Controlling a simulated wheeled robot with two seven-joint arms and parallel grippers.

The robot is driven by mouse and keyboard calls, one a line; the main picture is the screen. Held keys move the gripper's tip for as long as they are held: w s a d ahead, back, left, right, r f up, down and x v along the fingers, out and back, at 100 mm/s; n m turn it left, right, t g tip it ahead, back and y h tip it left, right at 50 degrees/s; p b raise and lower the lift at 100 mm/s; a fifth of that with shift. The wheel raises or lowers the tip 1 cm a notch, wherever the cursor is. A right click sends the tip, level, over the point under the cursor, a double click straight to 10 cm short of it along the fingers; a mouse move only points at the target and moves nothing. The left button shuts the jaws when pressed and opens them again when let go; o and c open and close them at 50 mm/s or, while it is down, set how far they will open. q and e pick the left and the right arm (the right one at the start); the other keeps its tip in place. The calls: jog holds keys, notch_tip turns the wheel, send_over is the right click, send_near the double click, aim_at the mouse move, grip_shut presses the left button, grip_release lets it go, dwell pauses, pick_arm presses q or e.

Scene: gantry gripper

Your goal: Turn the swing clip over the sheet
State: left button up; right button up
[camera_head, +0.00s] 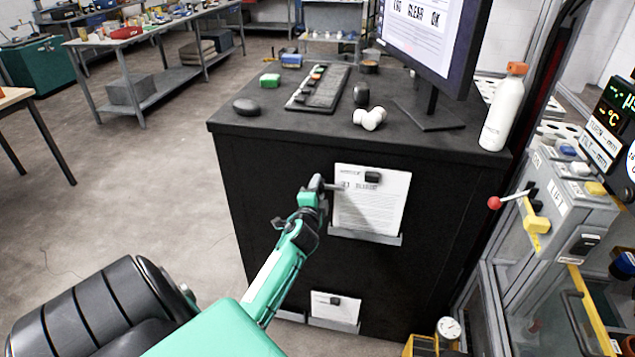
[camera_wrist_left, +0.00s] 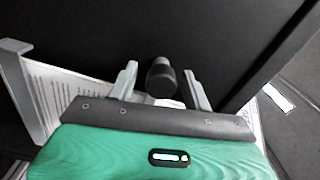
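The white sheet (camera_head: 365,215) stands on the front of a black cabinet, its lower edge in a grey ledge (camera_head: 365,236). A small dark block, seemingly the swing clip (camera_head: 372,177), lies over the sheet's upper part. My left gripper (camera_head: 328,186) is at the sheet's upper left edge. In the left wrist view, its two grey fingers (camera_wrist_left: 162,83) are apart, with a dark rounded knob (camera_wrist_left: 160,76) showing between them. I cannot tell whether they touch it. The sheet also shows in that view (camera_wrist_left: 60,100), partly hidden by my gripper. My right gripper is not in view.
A second, smaller sheet (camera_head: 334,308) with a dark block is lower on the cabinet (camera_head: 270,190). A keyboard, a monitor and a white bottle (camera_head: 503,108) stand on top. A fixture with a red-knobbed lever (camera_head: 495,202) is at right. Floor at left is open.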

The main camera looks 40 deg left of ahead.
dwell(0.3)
pick_arm(q)
jog(key=b+v, duration=0.2)
jog(key=v, duration=1.1)
jog(key=shift+s+d+b, duration=0.2)
jog(key=shift+s+b, duration=0.15)
